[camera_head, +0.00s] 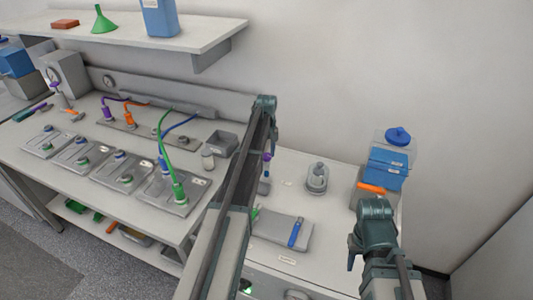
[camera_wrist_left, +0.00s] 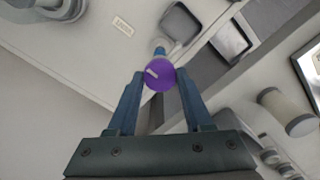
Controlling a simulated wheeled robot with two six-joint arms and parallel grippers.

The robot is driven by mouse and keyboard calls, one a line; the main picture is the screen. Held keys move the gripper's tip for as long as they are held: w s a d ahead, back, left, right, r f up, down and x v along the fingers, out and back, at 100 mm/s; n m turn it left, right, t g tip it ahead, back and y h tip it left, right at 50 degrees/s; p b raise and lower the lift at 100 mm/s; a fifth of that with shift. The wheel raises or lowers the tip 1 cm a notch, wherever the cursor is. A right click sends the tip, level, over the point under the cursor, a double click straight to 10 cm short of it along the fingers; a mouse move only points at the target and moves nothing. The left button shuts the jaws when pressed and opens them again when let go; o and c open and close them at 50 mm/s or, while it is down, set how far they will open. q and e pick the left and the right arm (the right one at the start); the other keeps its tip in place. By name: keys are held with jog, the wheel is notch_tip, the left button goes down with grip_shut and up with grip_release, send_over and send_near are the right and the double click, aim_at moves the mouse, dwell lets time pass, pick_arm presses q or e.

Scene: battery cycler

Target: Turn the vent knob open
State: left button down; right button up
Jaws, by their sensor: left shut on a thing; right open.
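A round purple knob (camera_wrist_left: 160,77) with a white mark on its face sits between the fingertips of my left gripper (camera_wrist_left: 159,82) in the left wrist view. The fingers are shut on its two sides. What the knob is mounted on is mostly hidden. My right gripper (camera_head: 353,254) hangs over the right part of the bench, open and apart from the bench objects.
A clear-domed device (camera_head: 317,179) and blue boxes (camera_head: 388,170) stand right of my left arm. A grey pad (camera_head: 275,228) carries a blue-handled tool (camera_head: 296,232). Several grey plates with a green hose (camera_head: 168,150) lie to the left. A shelf (camera_head: 190,35) overhangs the back left.

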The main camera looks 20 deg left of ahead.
aim_at(267, 155)
pick_arm(q)
jog(key=shift+c, duration=1.5)
grip_release()
jog(key=shift+r, duration=0.1)
notch_tip(267, 155, up, 14)
jog(key=p, duration=1.3)
jog(key=shift+f+p, duration=0.2)
jog(key=shift+p, duration=0.2)
